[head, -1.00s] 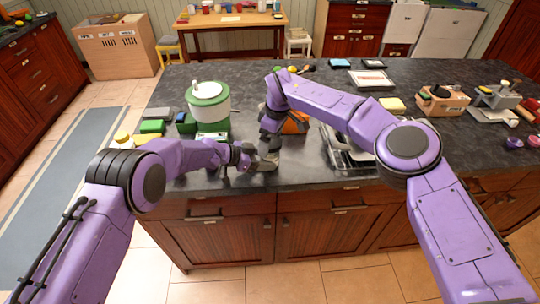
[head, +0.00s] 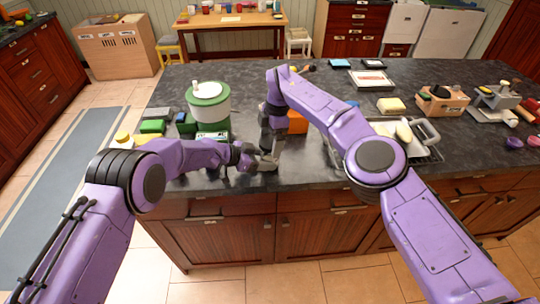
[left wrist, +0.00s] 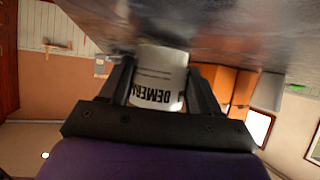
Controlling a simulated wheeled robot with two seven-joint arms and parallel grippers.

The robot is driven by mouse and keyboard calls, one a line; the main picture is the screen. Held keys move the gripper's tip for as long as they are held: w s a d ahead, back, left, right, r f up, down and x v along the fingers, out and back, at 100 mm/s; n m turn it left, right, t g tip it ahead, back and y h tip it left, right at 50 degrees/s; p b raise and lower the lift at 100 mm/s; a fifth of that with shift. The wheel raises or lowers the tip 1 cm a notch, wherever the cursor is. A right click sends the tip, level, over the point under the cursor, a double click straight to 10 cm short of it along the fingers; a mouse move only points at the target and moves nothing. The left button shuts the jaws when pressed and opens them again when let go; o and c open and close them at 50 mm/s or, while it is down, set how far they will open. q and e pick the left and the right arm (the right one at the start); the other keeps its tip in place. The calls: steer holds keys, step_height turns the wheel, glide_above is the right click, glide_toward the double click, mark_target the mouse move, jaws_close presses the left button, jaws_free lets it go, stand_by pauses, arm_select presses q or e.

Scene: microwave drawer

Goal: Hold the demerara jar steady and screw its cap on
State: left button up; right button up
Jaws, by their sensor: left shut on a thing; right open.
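The white demerara jar (left wrist: 158,85) shows in the left wrist view with its label upside down, between the fingers of my left gripper (left wrist: 163,92). My left gripper (head: 260,162) is shut on the jar at the counter's front edge. In the head view the jar is mostly hidden by the grippers. My right gripper (head: 270,148) is open and points down, right at the place where the jar is held. I cannot make out the cap in either view, nor whether the right fingers touch it.
A green and white canister (head: 209,108) stands behind the left arm, with green boxes beside it. An orange block (head: 297,122) lies behind the right gripper.

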steer(key=shift+d, duration=0.1)
steer(key=c, duration=1)
steer(key=m, duration=0.4)
steer(key=shift+m+t, duration=0.3)
steer(key=shift+m, duration=0.1)
steer(key=m, duration=0.3)
steer(key=shift+t, duration=0.3)
steer(key=m, duration=0.6)
steer(key=shift+m+t+h, duration=0.4)
steer(key=o, duration=1)
steer(key=shift+r, duration=2.5)
